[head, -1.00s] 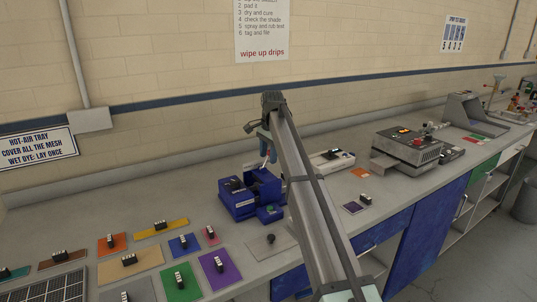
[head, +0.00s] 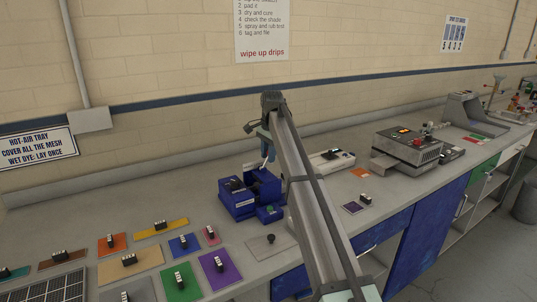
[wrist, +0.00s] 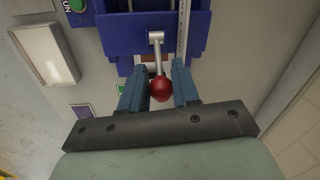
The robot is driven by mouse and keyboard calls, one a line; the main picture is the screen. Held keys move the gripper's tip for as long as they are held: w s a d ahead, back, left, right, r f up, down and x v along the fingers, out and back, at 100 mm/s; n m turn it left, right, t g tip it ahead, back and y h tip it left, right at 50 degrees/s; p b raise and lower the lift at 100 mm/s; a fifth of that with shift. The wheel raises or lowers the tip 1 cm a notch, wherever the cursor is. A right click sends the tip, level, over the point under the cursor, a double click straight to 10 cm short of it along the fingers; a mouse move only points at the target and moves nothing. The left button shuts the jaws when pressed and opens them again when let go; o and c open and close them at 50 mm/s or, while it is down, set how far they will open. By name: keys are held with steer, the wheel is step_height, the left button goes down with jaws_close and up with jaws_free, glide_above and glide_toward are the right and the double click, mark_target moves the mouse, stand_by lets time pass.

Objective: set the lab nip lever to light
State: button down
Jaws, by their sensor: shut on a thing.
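The blue lab nip machine (head: 238,199) stands on the bench, left of my arm in the head view. In the wrist view its blue body (wrist: 115,32) carries a lever: a short metal rod (wrist: 157,55) from a pale pivot, ending in a red ball knob (wrist: 161,89). My gripper (wrist: 160,78) has its two blue-grey fingers on either side of the knob and is shut on the lever. In the head view my gripper (head: 268,148) is partly behind my arm, above the machine's back right.
Coloured swatches with small dark clips, such as a purple one (head: 220,270), lie on the bench at the front left. A white device (head: 332,160) and a grey machine (head: 408,148) stand to the right. A green button (wrist: 77,5) shows in the wrist view.

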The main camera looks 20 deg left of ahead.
mark_target(261, 169)
steer(key=shift+a, duration=0.1)
steer(key=shift+s+a+r+t+h, duration=0.15)
steer(key=shift+s+a+t+h, duration=0.2)
steer(key=shift+t+h, duration=0.2)
steer(key=shift+s+a+r+t+h, duration=0.1)
steer(key=shift+s+a+t+h, duration=0.1)
steer(key=shift+s+t+h, duration=0.25)
steer(key=shift+s+a+t+h, duration=0.35)
steer(key=shift+a+t+h, duration=0.2)
steer(key=shift+t+h, duration=0.5)
steer(key=c, duration=0.9)
jaws_free()
steer(key=shift+c, duration=0.2)
steer(key=shift+r, duration=0.1)
steer(key=v, duration=1.3)
steer(key=shift+s+a+r, duration=0.2)
steer(key=shift+r, duration=0.05)
